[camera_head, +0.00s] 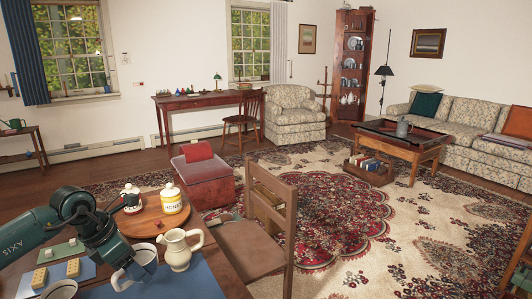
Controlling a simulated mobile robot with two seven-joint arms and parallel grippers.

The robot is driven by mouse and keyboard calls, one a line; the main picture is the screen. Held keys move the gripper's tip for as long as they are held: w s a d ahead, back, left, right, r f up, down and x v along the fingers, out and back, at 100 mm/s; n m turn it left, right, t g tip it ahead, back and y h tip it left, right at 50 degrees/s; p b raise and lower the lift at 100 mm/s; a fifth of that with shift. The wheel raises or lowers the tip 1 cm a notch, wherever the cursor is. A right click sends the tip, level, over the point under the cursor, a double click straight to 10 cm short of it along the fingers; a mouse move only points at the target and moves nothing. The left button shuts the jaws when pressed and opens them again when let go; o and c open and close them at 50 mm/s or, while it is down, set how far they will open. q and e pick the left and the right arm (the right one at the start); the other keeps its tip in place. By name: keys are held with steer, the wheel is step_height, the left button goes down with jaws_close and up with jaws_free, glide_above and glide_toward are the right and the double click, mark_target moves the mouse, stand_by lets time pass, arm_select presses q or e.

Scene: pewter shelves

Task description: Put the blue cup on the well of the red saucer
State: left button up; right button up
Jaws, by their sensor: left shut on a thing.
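My left gripper (134,263) reaches down over the table at the lower left. It is shut on the wall of a pale cup (120,280), with its fingers partly hiding the cup. The cup looks whitish, and no clear blue shows on it. It is over or at the edge of a blue mat (195,282); I cannot tell whether it touches the mat. A second cup (60,291) is cut off by the bottom edge of the picture. I see no red saucer. My right gripper is not in view.
A cream pitcher (179,252) stands just right of the held cup. Behind it a round wooden board (150,221) bears a honey jar (171,200) and a dark-and-white jar (130,198). Yellow blocks (73,267) lie left. A wooden chair (252,262) stands against the table's right side.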

arm_select(q)
steer(key=s+d+r+m+g+y, duration=0.15)
steer(key=s+d+m+g, duration=0.3)
steer(key=m, duration=0.95)
steer(key=s+d+m+g+y, duration=0.25)
steer(key=s+d+m, duration=0.3)
steer(key=m, duration=0.75)
steer(key=s+r+p, duration=0.4)
steer(key=r+p, duration=0.8)
steer(key=p, duration=0.4)
steer(key=shift+s+a+r+g+h, duration=0.25)
steer(key=shift+s+r+g+h, duration=0.05)
steer(key=shift+s+g+h, duration=0.1)
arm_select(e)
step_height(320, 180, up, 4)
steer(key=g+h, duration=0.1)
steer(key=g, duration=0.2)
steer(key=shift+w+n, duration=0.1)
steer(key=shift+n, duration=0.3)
arm_select(q)
steer(key=shift+a, duration=0.1)
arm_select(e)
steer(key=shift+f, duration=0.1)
